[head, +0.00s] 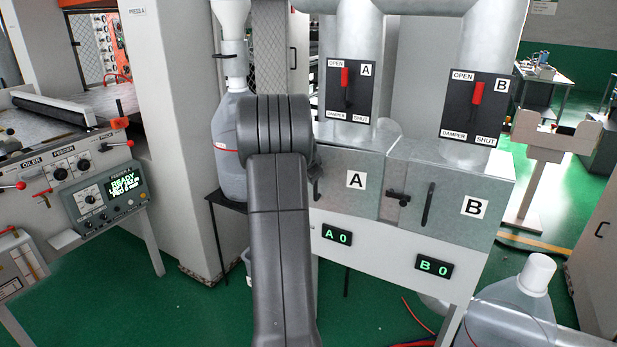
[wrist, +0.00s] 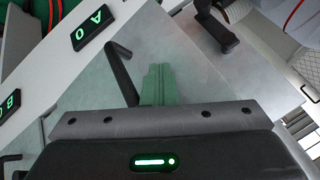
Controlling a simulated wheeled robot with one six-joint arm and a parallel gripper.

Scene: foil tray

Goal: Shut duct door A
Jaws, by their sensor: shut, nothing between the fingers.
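Duct door A (head: 338,196) is a grey metal panel with a white "A" label, left of door B (head: 455,220). It looks about level with the duct front; I cannot tell whether it is fully shut. Its dark handle (head: 317,188) is at its left edge, beside my arm. My arm hides my gripper in the head view. In the wrist view my gripper (wrist: 157,70) is shut and empty, its green fingers in front of the grey panel (wrist: 185,60), close to a black handle (wrist: 121,72). Contact cannot be told.
Black latch (head: 398,199) sits between the doors. Above, damper A's red lever (head: 345,77) and damper B's (head: 477,93) are near OPEN. Displays A 0 (head: 337,235) and B 0 (head: 433,267) are below. A large bottle (head: 229,150) stands left of my arm.

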